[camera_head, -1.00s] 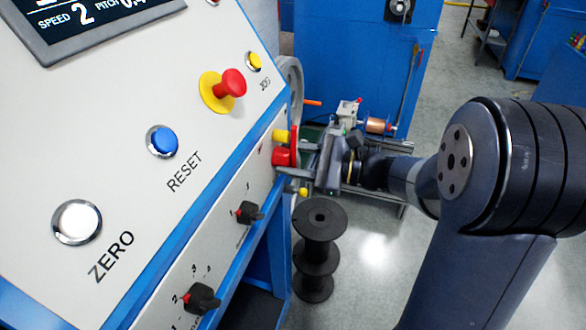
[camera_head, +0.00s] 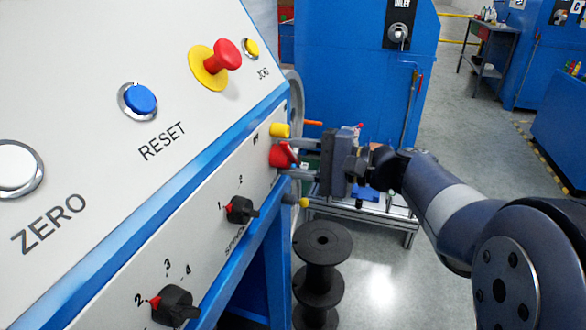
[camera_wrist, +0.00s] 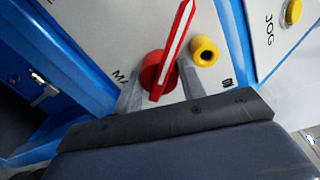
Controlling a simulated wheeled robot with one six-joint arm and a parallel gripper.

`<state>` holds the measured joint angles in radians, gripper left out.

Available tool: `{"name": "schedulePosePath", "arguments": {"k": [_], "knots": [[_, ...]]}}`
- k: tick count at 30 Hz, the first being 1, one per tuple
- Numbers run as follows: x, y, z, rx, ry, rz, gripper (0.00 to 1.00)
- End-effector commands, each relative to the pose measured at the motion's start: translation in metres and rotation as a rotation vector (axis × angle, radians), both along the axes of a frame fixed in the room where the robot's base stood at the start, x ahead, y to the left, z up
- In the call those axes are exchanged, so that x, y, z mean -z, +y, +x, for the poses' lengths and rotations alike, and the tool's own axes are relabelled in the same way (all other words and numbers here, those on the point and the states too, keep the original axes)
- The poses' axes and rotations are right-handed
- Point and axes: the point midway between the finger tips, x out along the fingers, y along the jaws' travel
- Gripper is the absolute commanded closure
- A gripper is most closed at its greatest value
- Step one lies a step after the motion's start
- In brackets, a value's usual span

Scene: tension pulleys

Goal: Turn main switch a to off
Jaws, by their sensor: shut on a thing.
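Main switch a is a red rotary knob (camera_head: 283,155) with a pointer handle, on the right end of the white panel. The wrist view shows its red handle (camera_wrist: 177,45) with a white stripe, tilted a little right of upright in that picture. My gripper (camera_head: 291,159) is at the switch, with one grey finger on each side of the knob. In the wrist view my gripper (camera_wrist: 158,92) is closed around the red base. The label beside the knob is partly hidden, so the off mark cannot be read.
A yellow knob (camera_head: 280,130) sits close beside the switch. Two black selector knobs (camera_head: 240,210) (camera_head: 175,306) are further along the panel. A red emergency button (camera_head: 227,54) is above. Black spools (camera_head: 323,245) stand on the floor below.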

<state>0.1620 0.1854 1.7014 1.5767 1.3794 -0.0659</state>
Motion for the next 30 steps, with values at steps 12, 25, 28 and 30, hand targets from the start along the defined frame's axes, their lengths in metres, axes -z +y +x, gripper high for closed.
{"name": "schedulePosePath", "arguments": {"k": [12, 25, 28, 30], "knots": [[0.0011, 0.0001, -0.0006, -0.001, -0.062, -0.026, 1.0], [0.0008, 0.0001, -0.0004, -0.001, -0.062, -0.025, 0.5], [0.0005, 0.0001, -0.0003, -0.001, -0.062, -0.024, 0.42], [0.0001, 0.0001, -0.0002, -0.001, -0.062, -0.023, 0.4]]}}
